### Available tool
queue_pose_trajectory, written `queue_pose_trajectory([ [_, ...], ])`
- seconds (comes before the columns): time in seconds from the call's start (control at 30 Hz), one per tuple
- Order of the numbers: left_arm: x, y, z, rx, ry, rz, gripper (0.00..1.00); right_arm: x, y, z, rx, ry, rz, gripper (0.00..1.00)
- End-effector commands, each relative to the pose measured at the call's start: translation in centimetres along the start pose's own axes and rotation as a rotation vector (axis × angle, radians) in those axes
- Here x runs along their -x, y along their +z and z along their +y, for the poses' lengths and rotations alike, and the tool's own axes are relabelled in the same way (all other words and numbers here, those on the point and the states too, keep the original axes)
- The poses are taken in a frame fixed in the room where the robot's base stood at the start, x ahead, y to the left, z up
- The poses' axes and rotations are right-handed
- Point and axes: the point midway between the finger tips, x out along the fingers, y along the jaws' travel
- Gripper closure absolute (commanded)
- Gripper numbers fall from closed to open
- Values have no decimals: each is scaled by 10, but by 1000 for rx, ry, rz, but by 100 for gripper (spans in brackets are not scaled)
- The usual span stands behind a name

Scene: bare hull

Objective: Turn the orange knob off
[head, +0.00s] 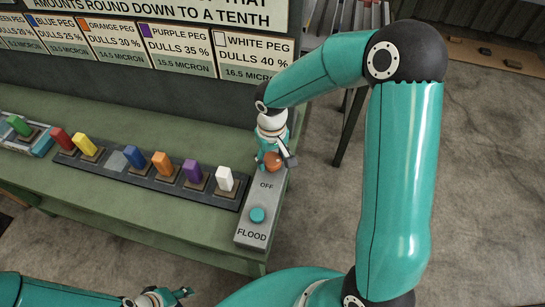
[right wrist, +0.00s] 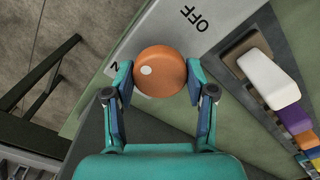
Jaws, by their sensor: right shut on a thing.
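The orange knob (head: 272,160) sits on a grey control panel (head: 254,213) at the right end of the green bench. In the right wrist view the round orange knob (right wrist: 162,72) carries a white dot near its left side, toward a partly hidden label ending in N. The OFF label (right wrist: 195,18) lies above and right of the knob there. My right gripper (right wrist: 160,80) is shut on the knob, one finger on each side. My left gripper (head: 180,294) is low in the head view, away from the panel; its finger opening is unclear.
A teal button (head: 257,215) marked FLOOD is on the same panel. A dark rack (head: 140,180) with several coloured pegs stands left of it, the white peg (head: 224,179) nearest. A sign board rises behind. Concrete floor lies to the right.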

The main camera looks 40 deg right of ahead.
Motion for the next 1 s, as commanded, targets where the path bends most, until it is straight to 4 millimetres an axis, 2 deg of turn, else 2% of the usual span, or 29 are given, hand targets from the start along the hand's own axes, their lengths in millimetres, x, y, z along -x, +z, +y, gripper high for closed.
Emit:
queue_pose_trajectory([
  [0.37, -35, 0, -12, 0, 0, 0, 60, -5, -2, 0, -208, -1, 8, 79],
  [0.6, -60, 0, -22, 0, 0, 0, 60, -4, -2, 0, -429, -2, 10, 79],
  [1.0, -92, -1, -33, 0, 0, 0, 60, -2, -3, 0, -810, -5, 10, 79],
])
